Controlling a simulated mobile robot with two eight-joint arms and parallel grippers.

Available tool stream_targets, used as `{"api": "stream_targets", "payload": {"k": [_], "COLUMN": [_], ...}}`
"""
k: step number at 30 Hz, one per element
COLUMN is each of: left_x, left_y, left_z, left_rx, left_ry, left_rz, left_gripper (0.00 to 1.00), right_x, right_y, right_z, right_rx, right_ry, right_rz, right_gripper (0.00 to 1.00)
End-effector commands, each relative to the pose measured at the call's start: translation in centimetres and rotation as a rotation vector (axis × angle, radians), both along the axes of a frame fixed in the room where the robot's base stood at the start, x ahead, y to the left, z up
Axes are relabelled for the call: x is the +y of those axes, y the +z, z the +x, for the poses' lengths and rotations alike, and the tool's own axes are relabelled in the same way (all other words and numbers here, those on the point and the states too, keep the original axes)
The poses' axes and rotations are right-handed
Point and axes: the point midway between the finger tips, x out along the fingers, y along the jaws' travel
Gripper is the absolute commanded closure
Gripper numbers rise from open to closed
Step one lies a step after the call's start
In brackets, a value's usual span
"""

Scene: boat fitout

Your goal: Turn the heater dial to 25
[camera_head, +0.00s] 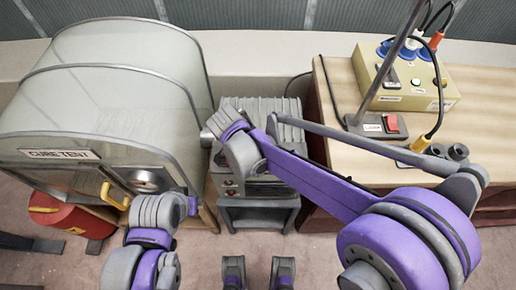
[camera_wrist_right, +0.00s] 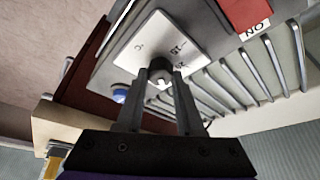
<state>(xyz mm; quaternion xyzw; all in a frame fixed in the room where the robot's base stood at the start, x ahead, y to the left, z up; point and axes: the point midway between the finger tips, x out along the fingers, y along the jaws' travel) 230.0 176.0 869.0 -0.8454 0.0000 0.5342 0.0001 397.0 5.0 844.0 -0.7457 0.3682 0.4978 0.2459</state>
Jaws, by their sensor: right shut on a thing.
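The grey ribbed heater (camera_head: 272,118) stands in the middle of the head view, and its casing also fills much of the right wrist view (camera_wrist_right: 205,25). A pale plate (camera_wrist_right: 150,42) with printed marks sits on it, partly hidden by my fingers. The dark round dial (camera_wrist_right: 160,65) is at the plate's lower part, with a small white mark on it. My right gripper (camera_wrist_right: 160,80) has its two fingers closed on the dial. In the head view my right arm reaches over the heater and its fingertips are hidden. My left arm is at the lower left; its gripper is not visible.
A red switch (camera_wrist_right: 248,12) is beside the plate. The clear cure tent (camera_head: 95,100) stands to the left, with a red canister (camera_head: 68,214) below it. A wooden bench (camera_head: 455,115) with a yellow socket box (camera_head: 420,85) and cables is on the right.

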Motion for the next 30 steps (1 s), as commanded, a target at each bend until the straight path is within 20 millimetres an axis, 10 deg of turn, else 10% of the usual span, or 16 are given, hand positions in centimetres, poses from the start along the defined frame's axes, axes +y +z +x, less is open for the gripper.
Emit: {"api": "stream_targets", "payload": {"k": [6,7,11,22,30], "left_x": [0.0,0.0,0.0,0.0,0.0], "left_y": [0.0,0.0,0.0,0.0,0.6], "left_z": [0.0,0.0,0.0,0.0,0.1], "left_rx": [0.000,0.000,0.000,0.000,-0.002], "left_ry": [0.000,0.000,0.000,0.000,0.000], "left_rz": [0.000,0.000,0.000,0.000,0.000], "left_gripper": [1.00,1.00,1.00,1.00,1.00], "right_x": [0.1,0.1,0.1,0.1,1.6], "right_y": [-0.1,-0.1,-0.1,0.3,4.6], "right_z": [-0.1,-0.1,-0.1,-0.1,-1.2], "right_rx": [0.002,0.003,0.002,0.000,0.001], "right_ry": [0.001,0.001,0.001,0.002,0.004], "right_rz": [0.002,0.003,0.002,0.001,0.000], "right_gripper": [1.00,0.58,0.35,0.33,0.33]}}
